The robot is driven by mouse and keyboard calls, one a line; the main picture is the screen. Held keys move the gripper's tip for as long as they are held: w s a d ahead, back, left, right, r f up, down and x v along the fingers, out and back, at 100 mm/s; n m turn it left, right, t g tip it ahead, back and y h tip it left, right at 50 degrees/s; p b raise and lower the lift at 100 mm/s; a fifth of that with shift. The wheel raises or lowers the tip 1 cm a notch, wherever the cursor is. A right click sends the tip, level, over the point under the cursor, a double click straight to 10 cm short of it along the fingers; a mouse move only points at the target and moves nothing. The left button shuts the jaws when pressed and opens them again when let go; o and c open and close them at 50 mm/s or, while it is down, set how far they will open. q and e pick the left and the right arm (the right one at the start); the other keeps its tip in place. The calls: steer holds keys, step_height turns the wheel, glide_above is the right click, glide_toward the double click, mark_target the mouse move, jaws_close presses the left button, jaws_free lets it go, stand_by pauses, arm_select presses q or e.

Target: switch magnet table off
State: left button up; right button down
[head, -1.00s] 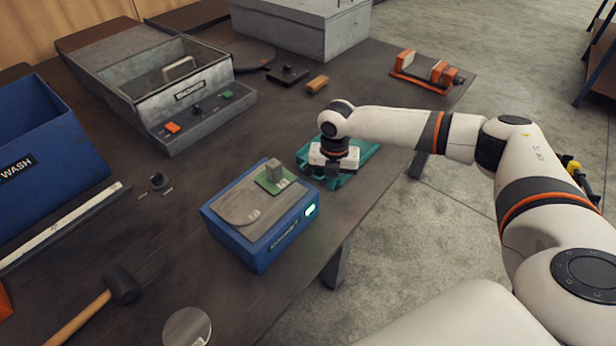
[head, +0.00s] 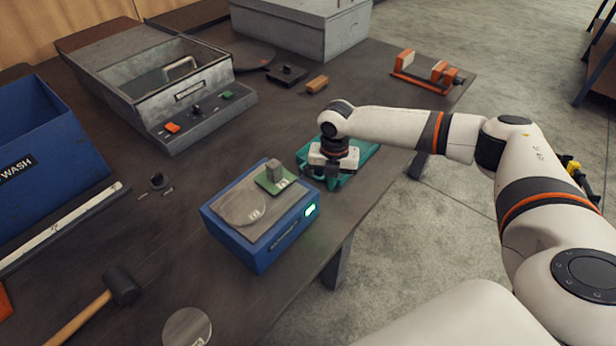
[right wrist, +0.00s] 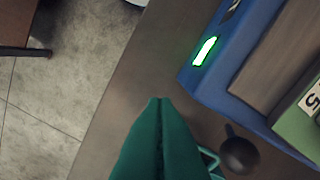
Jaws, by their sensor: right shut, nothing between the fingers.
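The magnet table (head: 262,247) is a blue box with a grey top plate on the bench. A green light (head: 310,210) glows on its side, also bright in the right wrist view (right wrist: 205,51). A green plate with a grey block (head: 274,175) sits on top. In the right wrist view a black ball knob (right wrist: 238,155) stands beside the blue box (right wrist: 222,80). My left gripper is out of view.
A grey machine with an open basin (head: 195,130) stands behind. A blue wash bin (head: 45,140) is at left. A mallet (head: 120,285) and a round disc (head: 187,328) lie in front. An orange vise (head: 430,72) is at the far right. The bench edge runs close by my gripper.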

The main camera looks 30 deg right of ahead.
stand_by(0.4)
steer(key=shift+w+a+f+b, duration=0.1)
steer(key=shift+w+a+b, duration=0.6)
steer(key=shift+w, duration=0.75)
steer(key=shift+w+a+f+b, duration=0.1)
steer(key=shift+w+a+b, duration=0.55)
steer(key=shift+w, duration=0.75)
steer(key=shift+w+a+b, duration=0.65)
steer(key=shift+w+a, duration=0.05)
steer(key=shift+w, duration=0.75)
steer(key=shift+w+a+f+b, duration=0.1)
steer(key=shift+w+a+b, duration=0.05)
steer(key=shift+w, duration=0.25)
steer(key=shift+w+a+f+b, duration=0.1)
steer(key=shift+w+b, duration=0.05)
steer(key=shift+w, duration=0.25)
steer(key=shift+w+b, duration=0.55)
step_height(320, 180, up, 10)
steer(key=p, duration=1.1)
glide_above(301, 178)
steer(key=w, duration=0.2)
steer(key=shift+a+f+b, duration=0.1)
steer(key=shift+a+b, duration=0.05)
steer(key=shift+b, duration=0.15)
steer(key=shift+s+f, duration=0.1)
